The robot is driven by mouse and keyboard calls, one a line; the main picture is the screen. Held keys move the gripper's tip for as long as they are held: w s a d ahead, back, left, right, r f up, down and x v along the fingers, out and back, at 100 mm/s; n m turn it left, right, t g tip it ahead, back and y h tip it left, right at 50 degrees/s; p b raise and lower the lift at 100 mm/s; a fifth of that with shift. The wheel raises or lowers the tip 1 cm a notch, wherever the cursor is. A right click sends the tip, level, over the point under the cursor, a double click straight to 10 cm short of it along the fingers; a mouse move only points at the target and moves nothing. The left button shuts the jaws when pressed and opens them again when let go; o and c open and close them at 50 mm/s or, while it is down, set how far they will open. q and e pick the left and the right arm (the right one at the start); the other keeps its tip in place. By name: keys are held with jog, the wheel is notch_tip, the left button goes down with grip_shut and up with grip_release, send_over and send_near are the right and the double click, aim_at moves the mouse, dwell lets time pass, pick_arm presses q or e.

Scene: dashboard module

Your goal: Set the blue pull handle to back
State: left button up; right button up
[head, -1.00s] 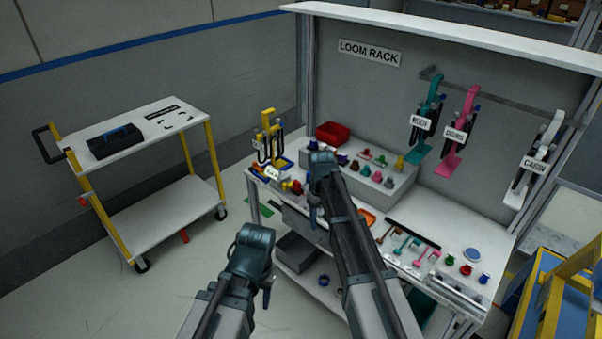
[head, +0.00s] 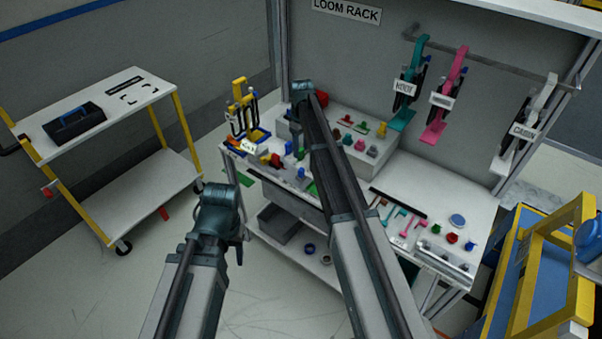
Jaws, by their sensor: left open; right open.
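I cannot tell for certain which part is the blue pull handle. A small blue upright piece (head: 289,147) shows at the left of the white bench (head: 440,190), close beside my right forearm. Its position, front or back, is too small to read. My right gripper (head: 299,135) hangs over the left part of the bench, mostly hidden behind its own wrist and arm. It is open, and I see nothing held. My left gripper (head: 240,252) is open and low, in front of the bench, apart from everything.
A white cart (head: 150,90) with yellow posts stands left, with a dark blue-handled case (head: 74,122) on top. Teal, pink and white hanging looms fill the rack's back. A yellow-framed blue unit (head: 535,265) stands right.

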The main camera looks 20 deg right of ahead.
aim_at(301, 169)
notch_tip(301, 169, down, 12)
jog(key=b, duration=1)
jog(key=shift+r+b, duration=0.15)
jog(key=shift+b, duration=0.25)
grip_shut()
dwell(0.5)
